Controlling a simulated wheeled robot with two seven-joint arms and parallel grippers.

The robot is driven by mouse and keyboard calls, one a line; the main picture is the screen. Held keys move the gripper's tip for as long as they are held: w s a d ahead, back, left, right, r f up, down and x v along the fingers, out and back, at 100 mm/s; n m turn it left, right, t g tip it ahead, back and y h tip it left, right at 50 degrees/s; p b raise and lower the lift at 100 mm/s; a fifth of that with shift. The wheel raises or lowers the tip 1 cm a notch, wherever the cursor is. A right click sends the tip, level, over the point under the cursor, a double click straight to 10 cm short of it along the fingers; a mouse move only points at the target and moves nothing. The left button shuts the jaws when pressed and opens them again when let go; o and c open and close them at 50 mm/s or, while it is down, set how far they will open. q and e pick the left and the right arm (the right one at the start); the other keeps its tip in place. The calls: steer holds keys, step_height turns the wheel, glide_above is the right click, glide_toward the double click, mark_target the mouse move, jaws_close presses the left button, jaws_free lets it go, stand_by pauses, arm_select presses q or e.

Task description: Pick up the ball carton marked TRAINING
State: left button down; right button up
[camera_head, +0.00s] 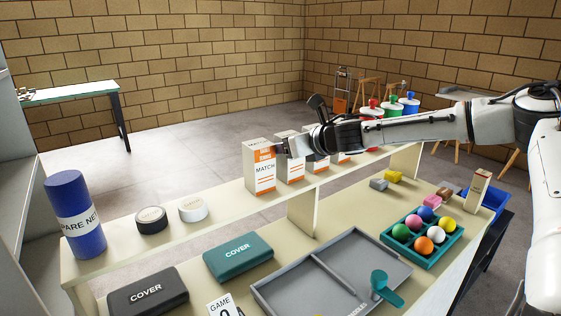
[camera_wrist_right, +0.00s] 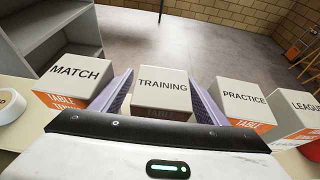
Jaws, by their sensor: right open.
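The white-and-orange ball carton marked TRAINING (camera_wrist_right: 162,82) stands in the middle of the right wrist view. It is second from the left in a row of cartons on the raised shelf. In the head view the TRAINING carton (camera_head: 290,173) is partly covered by my right gripper (camera_head: 292,147). My right gripper (camera_wrist_right: 162,92) is open, with one finger on each side of the TRAINING carton; whether they touch it I cannot tell. The MATCH carton (camera_head: 261,168) stands left of it, the PRACTICE carton (camera_wrist_right: 246,101) right of it. My left gripper is not in view.
The LEAGUE carton (camera_wrist_right: 294,108) stands beyond PRACTICE. Black tape (camera_head: 151,220), white tape (camera_head: 193,209) and a blue tube (camera_head: 75,215) are along the shelf's left. Below lie cover cases (camera_head: 238,256), a grey tray (camera_head: 388,262) and a teal ball tray (camera_head: 437,262).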

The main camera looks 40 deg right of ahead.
steer(key=shift+w+f, duration=0.25)
steer(key=shift+w, duration=0.2)
steer(key=shift+s+r, duration=0.2)
steer(key=shift+r, duration=0.05)
steer(key=c, duration=1.2)
